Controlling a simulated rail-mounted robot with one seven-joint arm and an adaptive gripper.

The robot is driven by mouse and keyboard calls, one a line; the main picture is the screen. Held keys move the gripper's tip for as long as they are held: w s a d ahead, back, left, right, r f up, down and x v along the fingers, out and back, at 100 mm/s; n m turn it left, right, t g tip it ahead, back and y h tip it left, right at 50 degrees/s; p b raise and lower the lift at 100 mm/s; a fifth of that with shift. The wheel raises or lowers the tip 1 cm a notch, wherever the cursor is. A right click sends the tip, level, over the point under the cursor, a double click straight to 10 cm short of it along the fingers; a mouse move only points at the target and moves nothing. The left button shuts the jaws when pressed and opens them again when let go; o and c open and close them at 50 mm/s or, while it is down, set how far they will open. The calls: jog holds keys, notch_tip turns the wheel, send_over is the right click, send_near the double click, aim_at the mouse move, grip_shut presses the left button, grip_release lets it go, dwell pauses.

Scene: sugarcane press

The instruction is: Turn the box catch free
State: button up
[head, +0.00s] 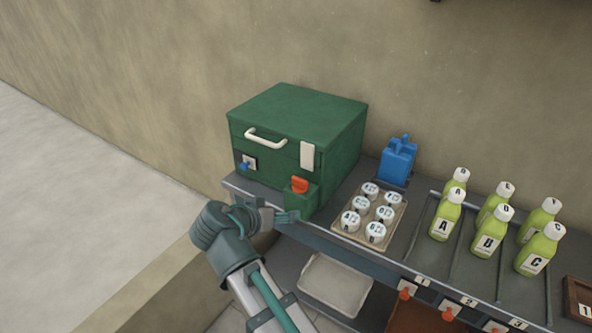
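The green box (290,120) stands at the left end of the grey bench, its lid down. Its front bears a white handle (265,138), a white upright strap (307,156) near the right corner, and a small blue knob (244,166) on a white plate at the left. Which of these is the catch is not marked. A green block with an orange top (299,185) stands at the box's front right corner. My gripper (294,216) is just in front of that block, low at the bench edge and below the box front. Its finger gap is too small to make out.
A tray (396,219) of white-lidded jars sits right of the box, with a blue can (397,160) behind. Several green bottles (488,231) stand further right. Orange taps (407,292) line the bench front. An empty pale tray (335,284) lies below.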

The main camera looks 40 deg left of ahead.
jog(key=m+t, duration=0.2)
send_near(299, 182)
jog(key=shift+m, duration=0.9)
jog(key=shift+y, duration=0.4)
jog(key=x, duration=1)
jog(key=shift+w+d, duration=0.2)
jog(key=shift+w, duration=0.1)
jog(key=shift+c, duration=0.3)
jog(key=shift+f, duration=0.1)
jog(key=c, duration=1.1)
